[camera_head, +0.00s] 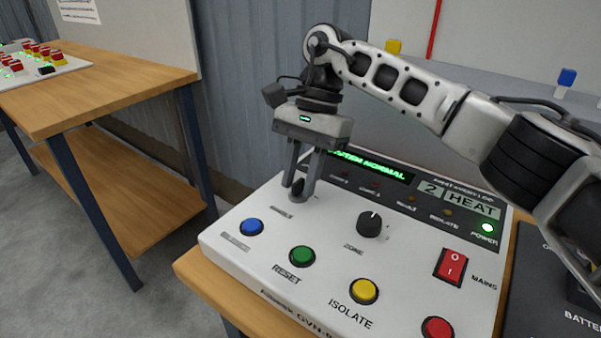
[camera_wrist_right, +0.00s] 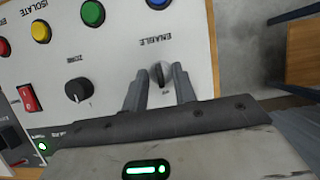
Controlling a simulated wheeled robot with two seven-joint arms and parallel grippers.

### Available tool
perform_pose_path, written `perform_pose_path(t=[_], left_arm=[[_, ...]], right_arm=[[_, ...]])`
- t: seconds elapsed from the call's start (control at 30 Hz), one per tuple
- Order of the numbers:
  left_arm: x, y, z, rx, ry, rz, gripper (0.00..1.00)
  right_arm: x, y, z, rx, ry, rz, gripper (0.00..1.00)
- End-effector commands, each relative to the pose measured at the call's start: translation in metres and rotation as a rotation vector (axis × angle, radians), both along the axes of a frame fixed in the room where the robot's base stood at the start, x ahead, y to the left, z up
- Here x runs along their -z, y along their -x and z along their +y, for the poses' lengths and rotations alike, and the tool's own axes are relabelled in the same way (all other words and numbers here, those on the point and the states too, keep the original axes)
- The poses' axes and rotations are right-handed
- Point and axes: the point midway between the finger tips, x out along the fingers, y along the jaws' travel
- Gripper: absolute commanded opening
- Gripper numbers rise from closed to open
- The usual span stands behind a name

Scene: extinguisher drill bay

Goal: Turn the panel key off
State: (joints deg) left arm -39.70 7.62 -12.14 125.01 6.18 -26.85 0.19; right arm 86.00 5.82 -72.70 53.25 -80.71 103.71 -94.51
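The panel key (camera_head: 298,187) is a small dark key switch at the upper left of the white control panel (camera_head: 225,250), by the ENABLE label. It also shows in the right wrist view (camera_wrist_right: 160,74). My right gripper (camera_head: 299,191) points down over it. Its two fingers stand on either side of the key, and the wrist view shows a gap between the fingers and the key, so the gripper is open. The fingers partly hide the key in the head view. My left gripper is not in view.
The panel also has a blue button (camera_head: 251,227), a green button (camera_head: 302,256), a yellow button (camera_head: 364,291), a red button (camera_head: 437,328), a ZONE knob (camera_head: 370,223) and a red MAINS switch (camera_head: 451,266). The display (camera_head: 370,164) reads SYSTEM NORMAL. A wooden bench (camera_head: 110,95) stands at left.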

Motion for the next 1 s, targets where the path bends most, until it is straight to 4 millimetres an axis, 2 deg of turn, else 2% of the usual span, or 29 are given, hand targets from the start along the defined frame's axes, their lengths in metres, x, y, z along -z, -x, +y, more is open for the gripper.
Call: perform_pose_path(t=[0.23, 0.37, 0.47, 0.7, 0.8, 1.0], left_arm=[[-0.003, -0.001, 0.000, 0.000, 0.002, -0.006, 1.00], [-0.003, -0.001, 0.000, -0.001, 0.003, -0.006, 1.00], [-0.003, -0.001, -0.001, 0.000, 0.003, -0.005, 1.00], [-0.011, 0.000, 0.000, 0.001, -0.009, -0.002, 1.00], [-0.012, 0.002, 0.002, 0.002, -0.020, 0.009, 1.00], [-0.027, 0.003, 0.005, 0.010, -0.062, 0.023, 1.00]], right_arm=[[-0.001, 0.000, 0.000, 0.002, -0.001, 0.001, 0.27], [-0.012, -0.004, -0.002, 0.004, -0.001, 0.000, 0.27], [-0.028, -0.009, -0.006, 0.003, -0.002, -0.003, 0.27], [-0.085, -0.027, -0.018, 0.006, 0.000, -0.001, 0.27], [-0.104, -0.033, -0.022, 0.005, 0.000, -0.002, 0.27], [-0.136, -0.042, -0.029, 0.003, 0.000, 0.001, 0.27]])
